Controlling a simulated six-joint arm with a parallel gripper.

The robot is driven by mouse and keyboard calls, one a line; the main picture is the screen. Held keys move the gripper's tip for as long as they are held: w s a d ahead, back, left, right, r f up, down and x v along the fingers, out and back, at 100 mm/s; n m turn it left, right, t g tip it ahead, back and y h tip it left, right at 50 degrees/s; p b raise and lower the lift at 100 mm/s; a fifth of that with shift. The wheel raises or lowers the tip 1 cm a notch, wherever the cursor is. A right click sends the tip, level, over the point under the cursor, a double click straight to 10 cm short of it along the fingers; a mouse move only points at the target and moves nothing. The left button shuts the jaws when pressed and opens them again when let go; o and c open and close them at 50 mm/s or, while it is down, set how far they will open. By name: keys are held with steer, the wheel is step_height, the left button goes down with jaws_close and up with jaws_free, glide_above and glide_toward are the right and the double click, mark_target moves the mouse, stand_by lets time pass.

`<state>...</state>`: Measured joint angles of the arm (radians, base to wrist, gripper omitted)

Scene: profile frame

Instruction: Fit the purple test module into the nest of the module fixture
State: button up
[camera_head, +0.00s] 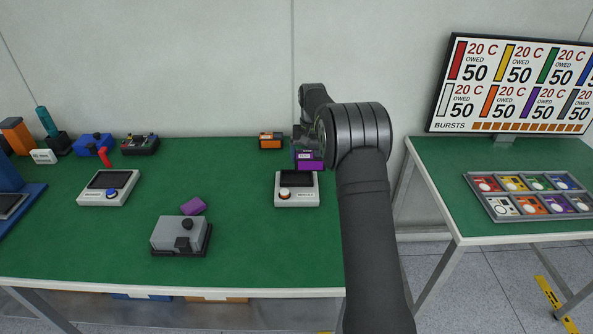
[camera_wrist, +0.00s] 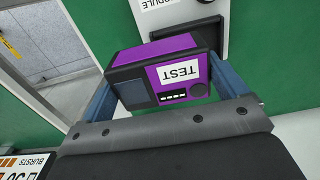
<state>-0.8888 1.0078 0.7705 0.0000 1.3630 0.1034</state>
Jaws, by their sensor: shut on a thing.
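In the wrist view the module (camera_wrist: 185,58), with a white TEST label and black ends, sits between the two blue-grey fingers of my gripper (camera_wrist: 160,72). The fixture (camera_wrist: 163,22), with part of a MODULE label, shows behind it at the top. The module's underside and its gap to the recess are hidden.
A second purple piece (camera_head: 193,206) lies by a grey block on a black base (camera_head: 178,234). An orange box (camera_head: 270,140) is behind. A tray (camera_head: 494,208) of coloured modules lies on the right table.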

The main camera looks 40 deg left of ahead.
steer(key=a+f, duration=0.1)
steer(key=s+a+f, duration=0.1)
steer(key=a, duration=0.1)
steer(key=a+f, duration=0.1)
steer(key=shift+s+a, duration=0.2)
steer(key=shift+s, duration=0.2)
steer(key=shift+f, duration=1.95)
steer(key=shift+f, duration=0.1)
steer(key=o, duration=0.8)
step_height(320, 180, up, 12)
steer(key=shift+r, duration=0.1)
step_height(320, 180, down, 12)
steer(key=shift+r, duration=1.9)
